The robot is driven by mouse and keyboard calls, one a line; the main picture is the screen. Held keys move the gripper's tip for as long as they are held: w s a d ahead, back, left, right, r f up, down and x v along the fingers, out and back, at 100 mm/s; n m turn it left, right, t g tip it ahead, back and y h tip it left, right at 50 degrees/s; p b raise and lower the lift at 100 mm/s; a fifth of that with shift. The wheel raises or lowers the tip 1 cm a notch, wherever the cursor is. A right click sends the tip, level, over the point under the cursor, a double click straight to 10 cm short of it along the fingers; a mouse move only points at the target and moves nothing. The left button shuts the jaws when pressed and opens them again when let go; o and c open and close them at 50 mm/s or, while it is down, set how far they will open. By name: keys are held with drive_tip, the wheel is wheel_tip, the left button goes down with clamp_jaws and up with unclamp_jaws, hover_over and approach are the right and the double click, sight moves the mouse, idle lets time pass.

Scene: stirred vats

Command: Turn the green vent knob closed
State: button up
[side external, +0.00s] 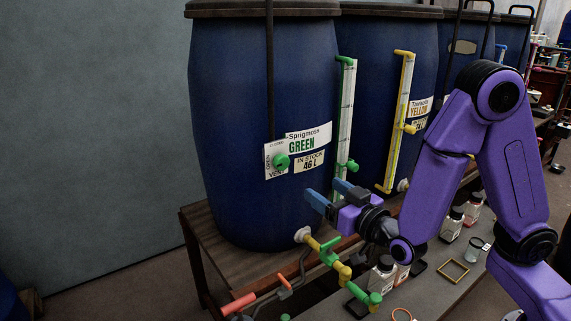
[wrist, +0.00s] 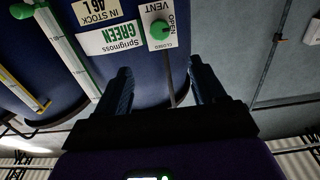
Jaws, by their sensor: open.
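The green vent knob (side external: 281,161) is on a white vent plate (side external: 269,172) on the front of the near blue vat (side external: 225,100), left of the Sprigmoss GREEN label (side external: 308,141). In the wrist view, the knob (wrist: 160,29) appears upside down near the top, on its plate with OPEN and CLOSED marks. Its pointer direction is too small to tell. My gripper (side external: 322,194) is below and right of the knob in the side view, apart from it. Its blue fingers are open and empty; in the wrist view the gap between the fingertips (wrist: 159,66) lies just under the knob.
A green sight gauge (side external: 347,120) with a green valve stands right of the label. Green and yellow pipe valves (side external: 335,258) stick out below my gripper. Bottles (side external: 382,275) stand on the grey bench. A yellow gauge (side external: 402,120) is on the second vat.

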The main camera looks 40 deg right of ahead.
sight(284, 162)
drive_tip(key=w, duration=1.6)
drive_tip(key=shift+s, duration=0.1)
drive_tip(key=c, duration=1.1)
